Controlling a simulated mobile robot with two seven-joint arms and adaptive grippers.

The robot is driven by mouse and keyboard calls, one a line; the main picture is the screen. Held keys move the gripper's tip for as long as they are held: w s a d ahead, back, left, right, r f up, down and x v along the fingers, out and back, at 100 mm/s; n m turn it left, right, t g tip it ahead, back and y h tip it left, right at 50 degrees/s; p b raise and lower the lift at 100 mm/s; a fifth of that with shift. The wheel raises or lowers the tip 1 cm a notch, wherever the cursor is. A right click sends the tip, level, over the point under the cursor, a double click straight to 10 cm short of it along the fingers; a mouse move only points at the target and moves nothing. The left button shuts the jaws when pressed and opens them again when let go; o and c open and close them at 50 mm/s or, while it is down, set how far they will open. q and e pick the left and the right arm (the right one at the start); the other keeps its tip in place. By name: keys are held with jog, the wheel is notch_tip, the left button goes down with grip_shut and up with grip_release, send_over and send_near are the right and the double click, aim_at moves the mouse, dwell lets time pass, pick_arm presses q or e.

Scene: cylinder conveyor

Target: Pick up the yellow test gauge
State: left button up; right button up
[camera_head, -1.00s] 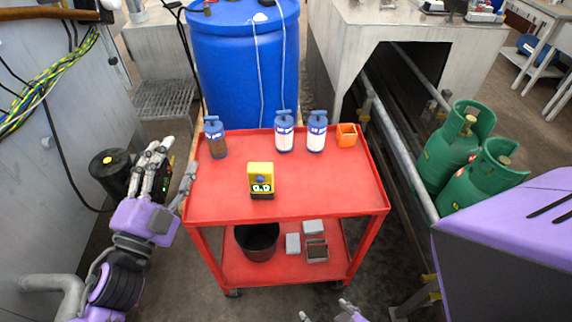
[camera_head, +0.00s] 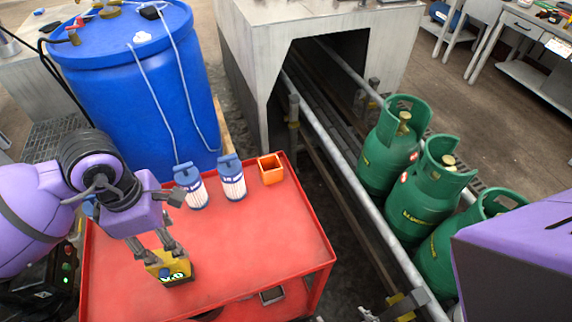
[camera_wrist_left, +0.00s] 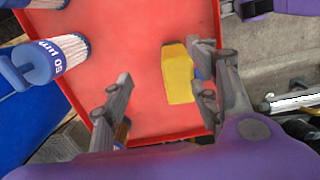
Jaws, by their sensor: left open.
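The yellow test gauge (camera_head: 170,270) stands on the red cart top (camera_head: 240,250), near its front left, with a small display on its front. My left gripper (camera_head: 163,252) is open and reaches down over it, fingertips at the gauge's top. In the left wrist view the gauge (camera_wrist_left: 178,80) lies beside the right-hand finger, which overlaps its edge. The left-hand finger (camera_wrist_left: 115,105) is clear of it, with red surface between. Of my right gripper only small tips (camera_head: 368,315) show at the bottom edge.
Two blue-capped filter cartridges (camera_head: 190,187) (camera_head: 232,180) and an orange open box (camera_head: 271,170) stand along the cart's back. Another blue-capped one is mostly hidden by my left arm. A blue drum (camera_head: 135,90) is behind; green gas cylinders (camera_head: 420,200) are right. The cart's right half is clear.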

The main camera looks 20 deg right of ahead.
aim_at(160, 253)
pick_arm(q)
jog(key=a, duration=0.1)
jog(key=s+a, duration=0.1)
jog(key=shift+s+a+f+y, duration=0.15)
jog(key=shift+a+y, duration=0.15)
jog(key=shift+y, duration=0.1)
notch_tip(160, 253, down, 6)
jog(key=shift+r, duration=0.25)
jog(key=shift+s+f+p, duration=0.2)
jog(key=shift+f+p, duration=0.05)
jog(key=shift+f, duration=1.25)
jog(key=shift+s+f+p, duration=0.15)
jog(key=shift+f+p, duration=0.05)
jog(key=shift+f, duration=1.3)
jog(key=shift+c, duration=0.3)
grip_shut()
